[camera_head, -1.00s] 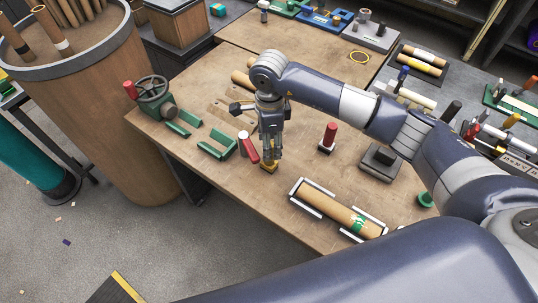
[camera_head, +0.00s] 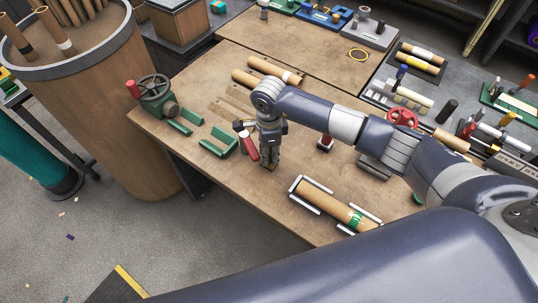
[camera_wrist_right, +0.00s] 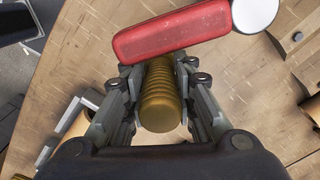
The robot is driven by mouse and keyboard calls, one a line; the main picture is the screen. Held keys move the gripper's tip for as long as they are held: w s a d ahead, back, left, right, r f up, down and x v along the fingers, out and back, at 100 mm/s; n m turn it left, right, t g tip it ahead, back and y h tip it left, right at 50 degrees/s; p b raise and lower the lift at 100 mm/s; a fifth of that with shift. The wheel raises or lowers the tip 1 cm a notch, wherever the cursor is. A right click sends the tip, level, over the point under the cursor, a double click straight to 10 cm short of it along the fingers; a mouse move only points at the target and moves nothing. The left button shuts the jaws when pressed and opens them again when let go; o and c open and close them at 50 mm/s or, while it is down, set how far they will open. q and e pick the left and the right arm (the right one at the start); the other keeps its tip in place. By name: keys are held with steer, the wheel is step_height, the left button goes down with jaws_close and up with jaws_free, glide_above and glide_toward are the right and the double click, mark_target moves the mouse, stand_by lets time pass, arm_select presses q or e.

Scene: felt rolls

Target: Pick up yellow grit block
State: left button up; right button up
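The yellow grit block (camera_wrist_right: 160,98), ribbed and brownish yellow, stands between the two fingers of my right gripper (camera_wrist_right: 163,90) in the right wrist view. The fingers flank it, with what look like thin gaps on both sides; firm contact is not visible. In the head view my right gripper (camera_head: 269,163) points down at the table, and only a little of the block shows at its fingertips. My left gripper is out of view.
A red-handled tool with a pale round end (camera_wrist_right: 175,28) lies right beside the block. A cardboard roll in a white cradle (camera_head: 334,205) is to the right, green brackets (camera_head: 219,143) to the left. Bare wooden table (camera_head: 235,175) lies in front.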

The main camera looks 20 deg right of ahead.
stand_by(0.3)
steer(key=shift+w+r+b, duration=0.1)
steer(key=shift+r+b, duration=0.3)
steer(key=shift+r, duration=0.15)
step_height(320, 180, up, 2)
steer(key=shift+r+b, duration=0.1)
steer(key=shift+b, duration=0.55)
steer(key=s+a+r+b, duration=0.1)
steer(key=s+b, duration=0.3)
steer(key=s, duration=1.2)
steer(key=shift+a+r, duration=0.3)
steer(key=shift+r, duration=0.05)
